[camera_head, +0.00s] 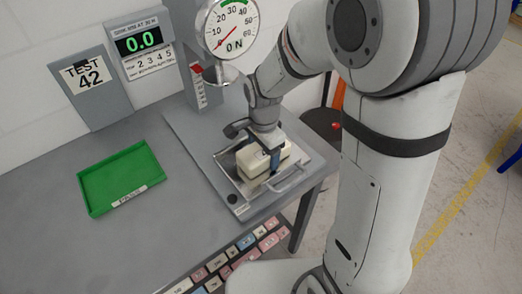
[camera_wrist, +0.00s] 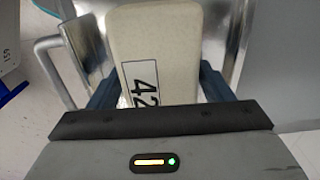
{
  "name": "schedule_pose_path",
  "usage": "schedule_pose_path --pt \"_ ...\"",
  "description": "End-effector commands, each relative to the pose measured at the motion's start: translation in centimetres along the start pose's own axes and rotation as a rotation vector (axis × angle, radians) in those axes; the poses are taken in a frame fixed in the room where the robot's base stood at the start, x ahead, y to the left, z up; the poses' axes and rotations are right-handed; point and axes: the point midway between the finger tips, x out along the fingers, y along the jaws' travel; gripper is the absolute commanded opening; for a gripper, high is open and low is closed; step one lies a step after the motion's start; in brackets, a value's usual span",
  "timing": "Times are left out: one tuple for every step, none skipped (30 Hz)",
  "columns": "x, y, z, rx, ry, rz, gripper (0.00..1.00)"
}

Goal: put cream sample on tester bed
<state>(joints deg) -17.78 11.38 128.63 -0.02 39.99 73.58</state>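The cream sample (camera_head: 250,164) is a pale block over the shiny metal tester bed (camera_head: 285,187), low down within its rim. I cannot tell whether it bears its weight on the bed. In the wrist view the cream sample (camera_wrist: 160,40) shows a "42" label. My gripper (camera_head: 264,150) comes down over the block from above. In the wrist view the dark blue fingers of my gripper (camera_wrist: 160,88) lie along both sides of the block, apparently against it. The block's underside is hidden.
A green tray (camera_head: 122,178), empty, lies left on the grey table. A dial gauge (camera_head: 231,28) stands behind, beside a display (camera_head: 138,41) reading 0.0 and a "TEST 42" sign (camera_head: 84,78). A strip of coloured keys (camera_head: 235,254) runs along the front.

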Motion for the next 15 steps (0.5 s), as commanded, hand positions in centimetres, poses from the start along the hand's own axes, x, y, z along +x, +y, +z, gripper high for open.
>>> schedule_pose_path --pt "0.0 0.0 0.0 0.000 0.000 0.000 0.77" --pt "0.0 0.0 0.0 0.000 0.000 0.000 0.80" --pt "0.0 0.0 0.0 0.001 0.000 0.000 0.83" --pt "0.0 0.0 0.0 0.001 0.000 0.000 0.84" --pt "0.0 0.0 0.0 0.001 0.000 0.000 0.84" --pt "0.0 0.0 0.0 0.001 0.000 0.000 0.84" --pt "0.0 0.0 0.0 0.001 0.000 0.000 0.84" --pt "0.0 0.0 0.0 0.001 0.000 0.000 0.84" --pt "0.0 0.0 0.0 0.001 0.000 0.000 0.84" --pt "-0.1 0.0 0.0 0.001 0.000 0.000 0.84" --pt "-0.1 0.0 0.0 0.001 0.000 0.000 0.84" --pt "-0.3 0.0 0.0 0.001 0.000 0.000 0.84" --pt "-0.5 0.0 -0.1 0.001 0.000 0.000 0.84" --pt "-0.7 0.0 -0.1 0.001 0.000 -0.001 0.84" --pt "-1.1 -0.1 -0.1 0.001 0.001 -0.004 0.84"
